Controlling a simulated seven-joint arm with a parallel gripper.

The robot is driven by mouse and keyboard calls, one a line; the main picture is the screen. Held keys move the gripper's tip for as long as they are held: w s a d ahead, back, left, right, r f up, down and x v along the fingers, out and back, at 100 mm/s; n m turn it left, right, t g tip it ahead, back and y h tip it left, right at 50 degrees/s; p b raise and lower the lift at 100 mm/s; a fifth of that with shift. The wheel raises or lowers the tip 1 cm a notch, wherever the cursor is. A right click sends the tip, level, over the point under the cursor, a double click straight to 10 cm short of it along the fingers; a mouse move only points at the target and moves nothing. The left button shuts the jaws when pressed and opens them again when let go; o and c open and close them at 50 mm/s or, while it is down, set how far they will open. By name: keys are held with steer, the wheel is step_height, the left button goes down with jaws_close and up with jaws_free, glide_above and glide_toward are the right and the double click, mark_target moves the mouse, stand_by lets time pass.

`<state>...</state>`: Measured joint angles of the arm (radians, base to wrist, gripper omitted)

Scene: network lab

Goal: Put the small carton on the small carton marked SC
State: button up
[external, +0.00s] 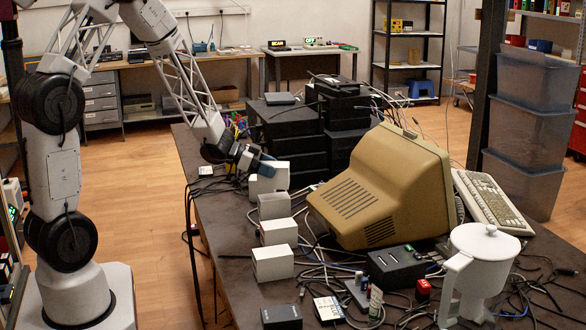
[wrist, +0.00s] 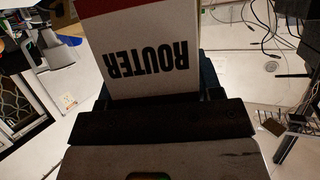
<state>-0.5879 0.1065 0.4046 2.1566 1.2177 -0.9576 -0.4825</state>
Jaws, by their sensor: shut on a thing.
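My gripper (external: 256,162) is shut on a small white carton with a red band and the word ROUTER (wrist: 145,55). The held carton fills the upper middle of the wrist view; in the external view a white carton (external: 268,181) shows at my fingertips. I cannot tell whether it touches the table. Three more small white cartons stand in a row towards the front: one just below (external: 274,207), one in the middle (external: 278,233) and the nearest one (external: 272,264). No SC mark is readable on any of them.
A beige monitor (external: 385,190) stands right of the cartons, with cables between. Black boxes (external: 300,140) are stacked behind. A white jug (external: 478,270), a black box (external: 396,267) and small items crowd the front right.

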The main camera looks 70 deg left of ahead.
stand_by(0.3)
steer(key=shift+f, duration=1.75)
steer(key=shift+f, duration=0.15)
steer(key=o, duration=1.1)
steer(key=shift+r, duration=0.2)
steer(key=v, duration=1.2)
steer(key=shift+a, duration=0.1)
